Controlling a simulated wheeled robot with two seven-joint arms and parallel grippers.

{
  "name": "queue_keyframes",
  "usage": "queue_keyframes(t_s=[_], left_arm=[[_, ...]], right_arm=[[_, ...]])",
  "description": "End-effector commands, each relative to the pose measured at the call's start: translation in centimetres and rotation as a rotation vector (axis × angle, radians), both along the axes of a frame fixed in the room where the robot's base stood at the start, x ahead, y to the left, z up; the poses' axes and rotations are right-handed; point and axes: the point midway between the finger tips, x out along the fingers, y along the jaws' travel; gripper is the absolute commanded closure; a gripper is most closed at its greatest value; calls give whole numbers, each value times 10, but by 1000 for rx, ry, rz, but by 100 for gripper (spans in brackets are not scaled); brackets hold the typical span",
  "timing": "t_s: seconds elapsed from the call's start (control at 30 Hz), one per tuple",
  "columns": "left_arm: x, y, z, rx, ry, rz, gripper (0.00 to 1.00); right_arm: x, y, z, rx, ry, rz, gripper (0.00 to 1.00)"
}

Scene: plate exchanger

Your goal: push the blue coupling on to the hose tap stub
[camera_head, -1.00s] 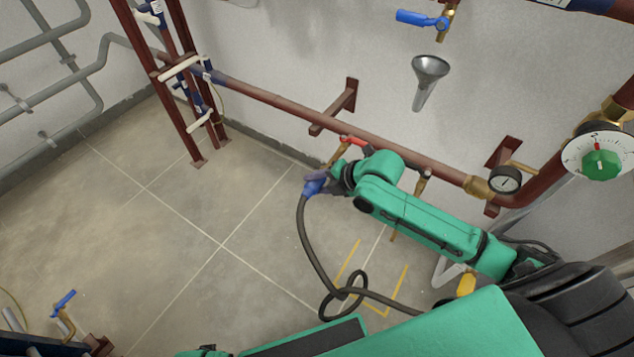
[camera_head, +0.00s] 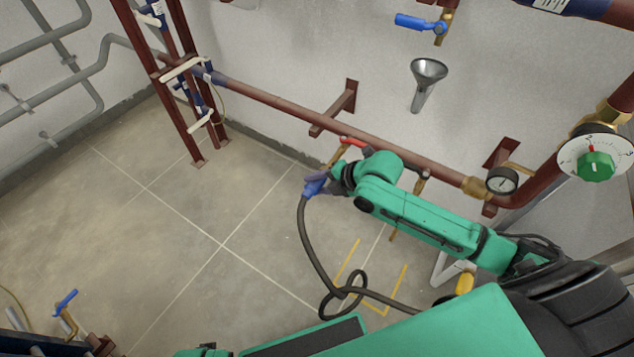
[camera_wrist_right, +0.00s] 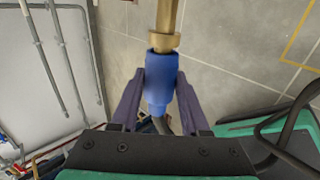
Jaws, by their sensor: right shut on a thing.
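The blue coupling (camera_head: 313,188) is on the end of a dark hose (camera_head: 307,240), low in front of the pipe. My right gripper (camera_head: 322,181) is shut on it. In the right wrist view, the coupling (camera_wrist_right: 161,80) sits between the two purple fingers (camera_wrist_right: 160,98). The brass hose tap stub (camera_wrist_right: 165,25) comes down to the coupling's open end in line with it. Its collar is at the coupling's rim; how deep the stub sits inside is hidden. In the head view the brass tap (camera_head: 341,154) has a red handle (camera_head: 356,143). My left gripper is not in view.
A red-brown pipe (camera_head: 280,103) runs along the wall above the tap. A pressure gauge (camera_head: 502,180) and a dial with a green knob (camera_head: 596,160) are at the right. A funnel (camera_head: 428,75) hangs on the wall.

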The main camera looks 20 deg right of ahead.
Motion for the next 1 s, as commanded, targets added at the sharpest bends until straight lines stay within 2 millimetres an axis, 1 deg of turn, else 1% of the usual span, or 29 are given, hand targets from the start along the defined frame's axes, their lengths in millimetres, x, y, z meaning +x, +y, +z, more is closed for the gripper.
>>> queue_keyframes(t_s=[0.03, 0.4, 0.43, 0.47, 0.5, 0.53, 0.83, 1.0], left_arm=[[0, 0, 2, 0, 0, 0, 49], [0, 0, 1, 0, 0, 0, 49], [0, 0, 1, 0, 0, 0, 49], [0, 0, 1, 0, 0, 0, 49], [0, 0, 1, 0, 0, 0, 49], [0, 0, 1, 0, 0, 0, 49], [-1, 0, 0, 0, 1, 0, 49], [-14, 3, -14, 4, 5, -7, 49]], right_arm=[[10, -13, 8, -20, -26, -21, 100], [10, -13, 7, -19, -27, -20, 100], [10, -13, 7, -19, -27, -20, 51], [11, -13, 7, -19, -27, -20, 39], [10, -12, 7, -18, -25, -20, 24], [10, -12, 6, -17, -25, -19, 20], [7, -8, 4, -13, -17, -13, 20], [6, -7, 4, -10, -15, -12, 20]])
